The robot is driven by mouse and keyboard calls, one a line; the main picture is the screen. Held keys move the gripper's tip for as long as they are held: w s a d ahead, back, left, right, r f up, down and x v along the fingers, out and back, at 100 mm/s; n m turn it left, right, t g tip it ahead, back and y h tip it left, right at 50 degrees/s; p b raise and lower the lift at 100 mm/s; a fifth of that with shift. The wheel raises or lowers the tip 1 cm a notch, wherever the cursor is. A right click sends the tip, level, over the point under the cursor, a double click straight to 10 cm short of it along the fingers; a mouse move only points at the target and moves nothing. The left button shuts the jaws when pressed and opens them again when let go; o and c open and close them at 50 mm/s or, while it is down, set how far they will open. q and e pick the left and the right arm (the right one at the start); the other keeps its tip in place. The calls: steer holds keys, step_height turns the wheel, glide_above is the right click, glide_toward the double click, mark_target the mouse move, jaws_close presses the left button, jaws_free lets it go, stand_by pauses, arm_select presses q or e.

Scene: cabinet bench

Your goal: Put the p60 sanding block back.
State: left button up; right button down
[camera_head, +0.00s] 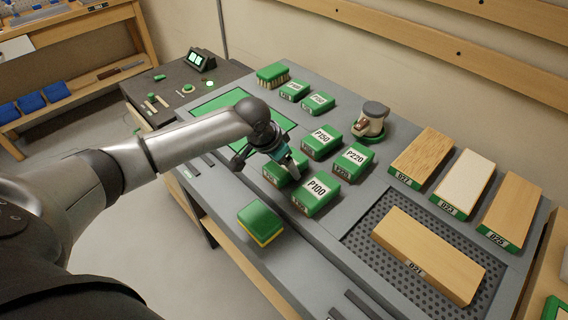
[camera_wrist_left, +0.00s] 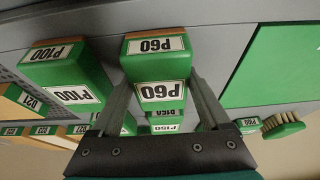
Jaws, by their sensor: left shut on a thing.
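The P60 sanding block (camera_wrist_left: 158,68) is green with white P60 labels, seen between the two fingers in the left wrist view. My left gripper (camera_wrist_left: 163,98) is shut on it. In the head view the left gripper (camera_head: 287,160) covers part of the P60 block (camera_head: 275,174). The block is beside the P100 block (camera_head: 316,195) and in front of the P150 block (camera_head: 321,141). I cannot tell whether it touches the bench. The right gripper is not in view.
The P220 block (camera_head: 352,162) is behind the P100. A green and yellow block (camera_head: 260,223) lies near the front edge. A sander (camera_head: 371,120) stands behind, a green mat (camera_head: 217,101) lies left, and wooden boards (camera_head: 422,158) are right, beside a perforated panel (camera_head: 361,227).

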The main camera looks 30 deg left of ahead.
arm_select(q)
steer(key=o, duration=1.3)
steer(key=shift+f, duration=0.1)
steer(key=p+v, duration=0.2)
steer(key=v, duration=1)
steer(key=shift+p, duration=0.4)
steer(key=shift+w, duration=0.1)
